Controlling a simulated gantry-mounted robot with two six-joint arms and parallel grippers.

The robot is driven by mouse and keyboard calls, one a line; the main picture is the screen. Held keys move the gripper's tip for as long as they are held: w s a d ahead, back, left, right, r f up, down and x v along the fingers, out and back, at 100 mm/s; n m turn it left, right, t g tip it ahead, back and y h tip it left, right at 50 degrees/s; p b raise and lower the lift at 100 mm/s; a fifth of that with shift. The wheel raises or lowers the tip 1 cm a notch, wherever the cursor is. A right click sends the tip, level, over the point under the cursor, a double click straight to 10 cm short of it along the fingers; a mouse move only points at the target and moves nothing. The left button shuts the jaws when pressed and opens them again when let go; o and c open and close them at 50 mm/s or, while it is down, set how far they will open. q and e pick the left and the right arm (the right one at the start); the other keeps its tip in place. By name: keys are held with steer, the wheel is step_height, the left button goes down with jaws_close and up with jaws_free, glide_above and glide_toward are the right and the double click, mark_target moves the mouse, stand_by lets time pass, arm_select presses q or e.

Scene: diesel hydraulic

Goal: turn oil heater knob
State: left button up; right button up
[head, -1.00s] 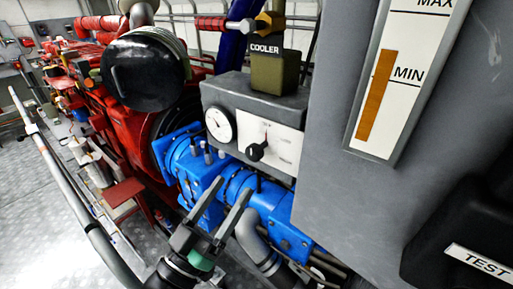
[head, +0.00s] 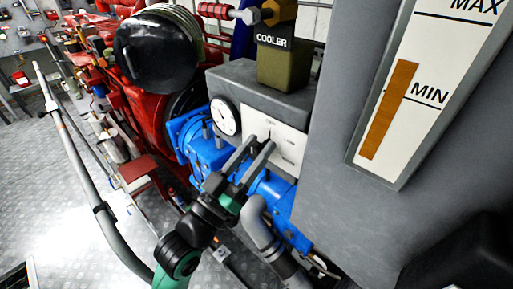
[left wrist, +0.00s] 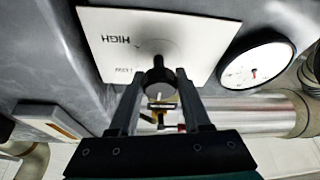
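The heater knob (left wrist: 160,76) is black and sits on a white dial plate (left wrist: 125,45) with "HIGH" printed on it, seen rotated in the left wrist view. In the head view the white plate (head: 288,148) is on the front of a grey box, and the gripper's fingers hide most or all of the knob. My left gripper (head: 258,146) is at the plate with its fingers apart. In the left wrist view my gripper (left wrist: 159,88) has one finger on each side of the knob, with gaps visible; I cannot tell any contact. My right gripper is not in view.
A round white gauge (head: 225,117) sits beside the plate. The grey box (head: 238,78) carries an olive "COOLER" block (head: 283,62). A large grey cabinet (head: 340,190) with a MIN/MAX level strip stands close on the right. Blue pump housings (head: 205,150) lie below.

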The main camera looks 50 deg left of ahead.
arm_select(q)
jaws_close()
